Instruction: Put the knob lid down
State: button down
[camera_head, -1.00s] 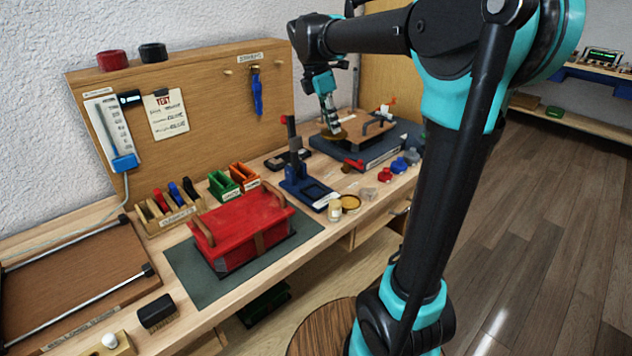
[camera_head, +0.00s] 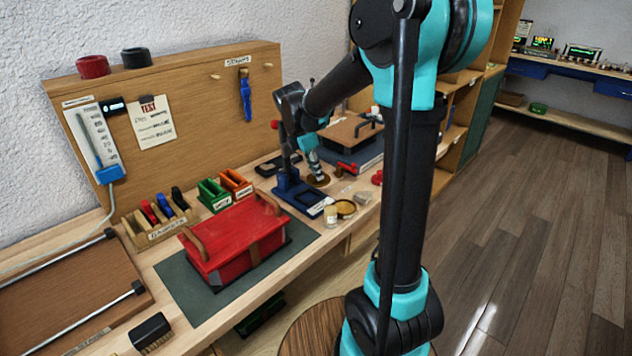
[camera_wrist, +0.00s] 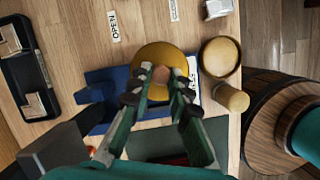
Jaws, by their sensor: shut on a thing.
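The knob lid is a round, brass-coloured disc (camera_wrist: 165,49) with a small brown knob in its middle. In the wrist view my gripper (camera_wrist: 160,83) has its two fingers closed on the knob from either side. In the head view my gripper (camera_head: 317,176) points down, with the lid (camera_head: 321,182) at its fingertips, just behind and right of the blue stand. In the wrist view the lid overlaps the edge of the blue stand (camera_wrist: 98,78). I cannot tell how high the lid is above the bench.
A shallow round dish (camera_wrist: 219,57) and a small pale jar (camera_wrist: 232,97) stand close right of the lid. A red case (camera_head: 235,238) lies on a dark mat. A black tray (camera_wrist: 28,75) and an "OPEN" label (camera_wrist: 114,26) are on the left.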

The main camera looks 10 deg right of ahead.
aim_at(315, 178)
jog(key=shift+f, duration=2.05)
jog(key=shift+f, duration=0.1)
jog(key=c, duration=1.4)
grip_release()
jog(key=shift+c, duration=0.2)
jog(key=v, duration=1.2)
